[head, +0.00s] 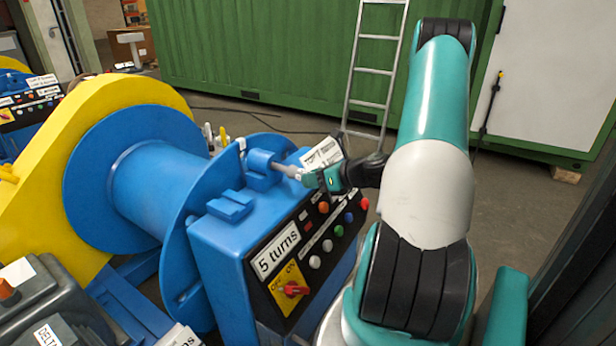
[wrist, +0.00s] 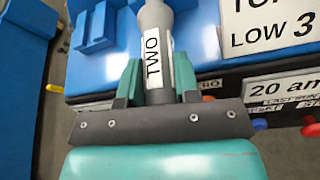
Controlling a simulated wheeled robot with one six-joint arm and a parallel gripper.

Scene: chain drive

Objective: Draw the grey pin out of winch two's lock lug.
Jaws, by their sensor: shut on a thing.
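The grey pin (head: 287,170) lies roughly level at the blue lock lug (head: 260,163) on top of the blue winch box. Its far end meets the lug; how deep it sits inside is hidden. In the wrist view the pin (wrist: 153,18) has a thick grey handle with a white label reading TWO. My gripper (head: 323,178) is on the right side of the lug, shut on that handle. In the wrist view its teal fingers (wrist: 158,76) stand on both sides of the handle. The lug's hole is not visible.
The winch box carries a panel (head: 307,240) with coloured buttons, a 5 turns label and a red switch (head: 292,289). A blue drum (head: 165,190) with a yellow guard (head: 95,105) stands left. Behind are a ladder (head: 374,71) and a green container (head: 260,50). Open floor lies between.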

